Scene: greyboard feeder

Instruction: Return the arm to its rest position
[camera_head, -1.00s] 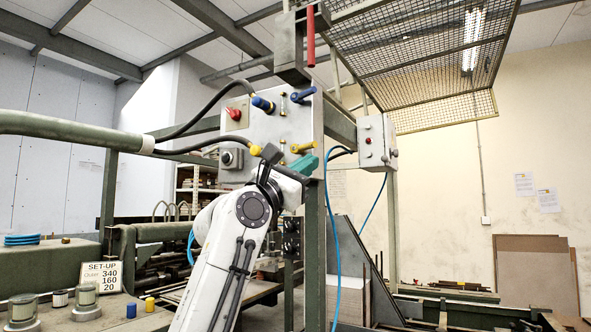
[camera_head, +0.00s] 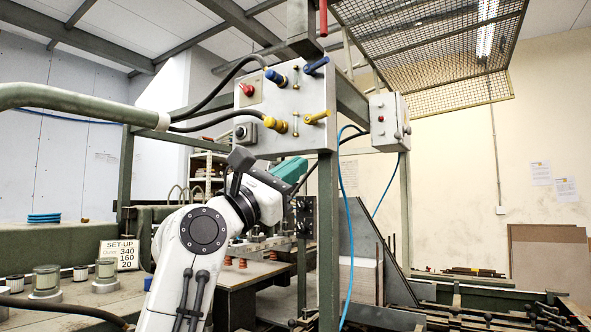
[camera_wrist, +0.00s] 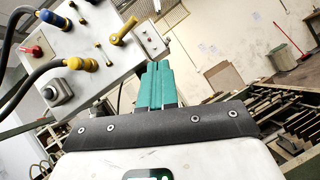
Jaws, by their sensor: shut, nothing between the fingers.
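My gripper (camera_head: 290,170) has teal fingers and sits at the end of my white arm, just below the grey control panel (camera_head: 290,100). In the wrist view the teal fingers (camera_wrist: 154,85) lie side by side, shut and empty. The panel shows at the upper left there, apart from the fingers as far as I can tell. My arm is bent, its wrist in front of the machine frame.
A green post (camera_head: 328,240) and a blue hose (camera_head: 347,220) stand right of my gripper. Jars (camera_head: 46,280) stand at the left.

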